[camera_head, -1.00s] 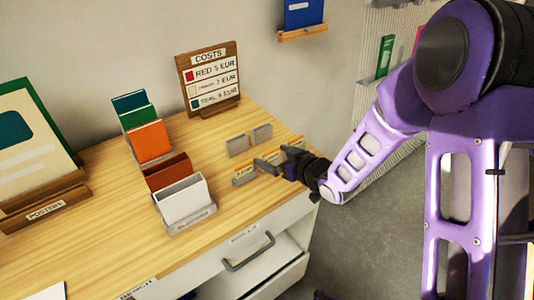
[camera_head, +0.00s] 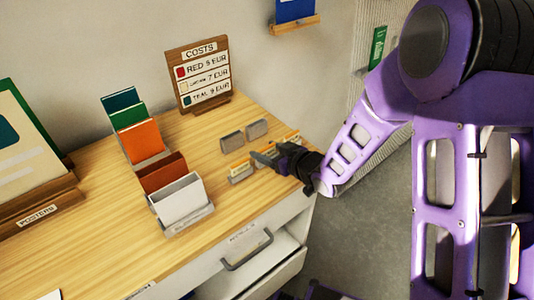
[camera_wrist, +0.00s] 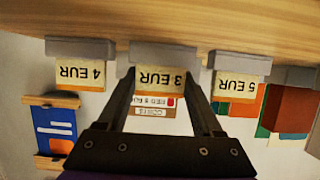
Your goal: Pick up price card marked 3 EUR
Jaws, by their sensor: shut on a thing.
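The price card marked 3 EUR (camera_wrist: 160,80) is a pale card with an orange edge, upside down in the wrist view, at its grey holder (camera_wrist: 163,53). My gripper (camera_wrist: 162,92) is shut on this card, one dark finger at each side. In the head view my gripper (camera_head: 272,157) is at the row of cards near the table's right edge and hides most of the 3 EUR card. The 5 EUR card (camera_wrist: 236,86) and the 4 EUR card (camera_wrist: 80,76) stand in holders on either side.
Two empty grey holders (camera_head: 232,141) stand behind the row. A costs board (camera_head: 203,78) stands at the back. A stepped rack with coloured cards (camera_head: 160,172) is to the left. An open drawer (camera_head: 263,272) juts out below the table's front edge. Bare wood lies front left.

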